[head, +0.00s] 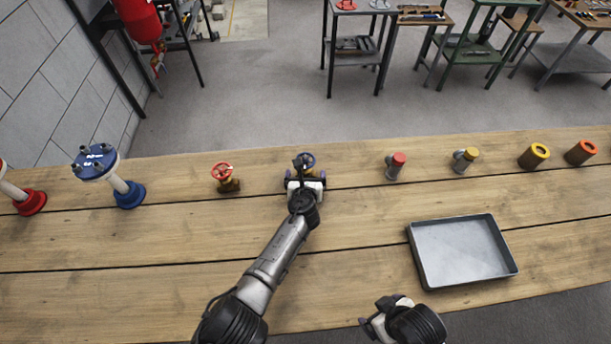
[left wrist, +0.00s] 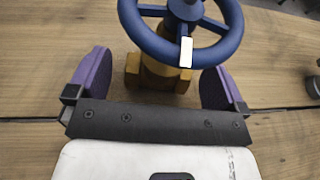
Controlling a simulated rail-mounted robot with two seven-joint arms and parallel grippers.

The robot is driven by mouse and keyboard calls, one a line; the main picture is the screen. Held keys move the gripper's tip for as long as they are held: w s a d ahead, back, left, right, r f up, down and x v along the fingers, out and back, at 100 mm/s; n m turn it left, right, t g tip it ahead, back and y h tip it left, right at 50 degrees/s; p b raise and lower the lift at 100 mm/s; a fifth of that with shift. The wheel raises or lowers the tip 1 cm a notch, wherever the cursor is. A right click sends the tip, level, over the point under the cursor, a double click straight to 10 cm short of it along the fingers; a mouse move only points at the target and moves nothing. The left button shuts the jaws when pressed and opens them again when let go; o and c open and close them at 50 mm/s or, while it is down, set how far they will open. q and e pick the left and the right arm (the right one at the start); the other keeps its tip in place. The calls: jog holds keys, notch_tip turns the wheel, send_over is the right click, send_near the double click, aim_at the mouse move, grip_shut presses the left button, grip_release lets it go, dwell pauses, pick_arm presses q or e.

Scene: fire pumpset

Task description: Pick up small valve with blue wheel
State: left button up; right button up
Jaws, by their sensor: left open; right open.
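The small valve with the blue wheel (head: 308,159) stands on the wooden table, partly hidden behind my left gripper in the head view. In the left wrist view its blue wheel (left wrist: 222,50) sits on top of a brass body (left wrist: 155,76). My left gripper (left wrist: 168,85) is open, with one purple finger on each side of the brass body, below the wheel. A gap shows between the fingers and the body. My right gripper (head: 372,316) is open and empty at the front edge of the table, away from the valve.
A valve with a red wheel (head: 226,177) stands to the left, and a blue flanged pipe piece (head: 128,195) further left. Red-topped (head: 396,165) and yellow-topped (head: 465,159) fittings stand to the right. An empty grey tray (head: 462,250) lies at front right.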

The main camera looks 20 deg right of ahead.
aim_at(306, 163)
pick_arm(q)
jog(key=c, duration=1.4)
notch_tip(306, 163, up, 9)
jog(key=p, duration=0.6)
jog(key=shift+f, duration=0.2)
jog(key=shift+r+p, duration=0.45)
jog(key=shift+r, duration=0.35)
pick_arm(e)
notch_tip(306, 163, up, 7)
jog(key=shift+r, duration=0.15)
pick_arm(q)
jog(key=shift+f, duration=0.25)
pick_arm(e)
jog(key=shift+f, duration=0.25)
pick_arm(q)
jog(key=shift+f+b, duration=4.05)
jog(key=shift+f, duration=0.7)
pick_arm(e)
jog(key=shift+f, duration=4)
